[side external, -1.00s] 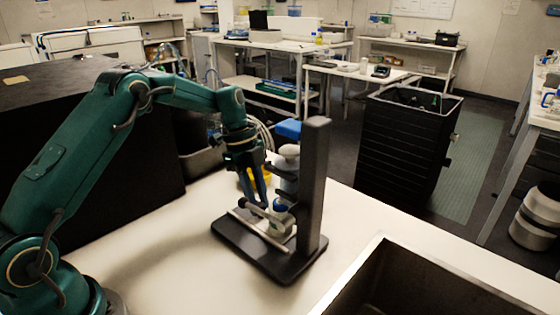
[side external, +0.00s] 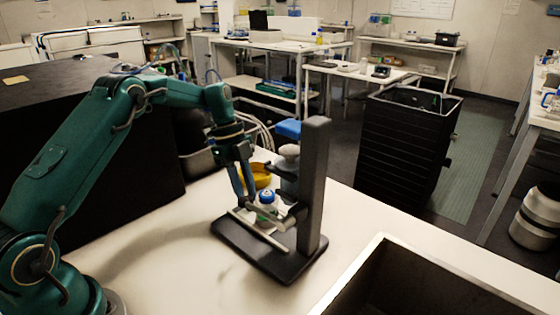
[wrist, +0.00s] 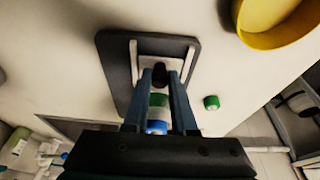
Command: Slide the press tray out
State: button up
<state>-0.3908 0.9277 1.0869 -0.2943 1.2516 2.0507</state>
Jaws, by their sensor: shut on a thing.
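The press (side external: 312,190) has a dark upright column, a blue-topped grey head and a dark flat base (side external: 285,268), on the pale bench. Its light tray (wrist: 172,47) lies low over the base, partly hidden by my fingers. My gripper (side external: 249,204) points down at the tray's left side. In the wrist view it is shut on the tray's dark handle (wrist: 159,72).
A yellow bowl (wrist: 272,18) stands on the bench behind the press. A small green-capped item (wrist: 211,102) is beside the base in the wrist view. The bench left of the press is clear.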

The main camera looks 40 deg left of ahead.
aim_at(258, 199)
jog(key=shift+a, duration=1.1)
jog(key=o, duration=0.7)
jog(key=shift+d, duration=3.05)
jog(key=shift+v, duration=2.25)
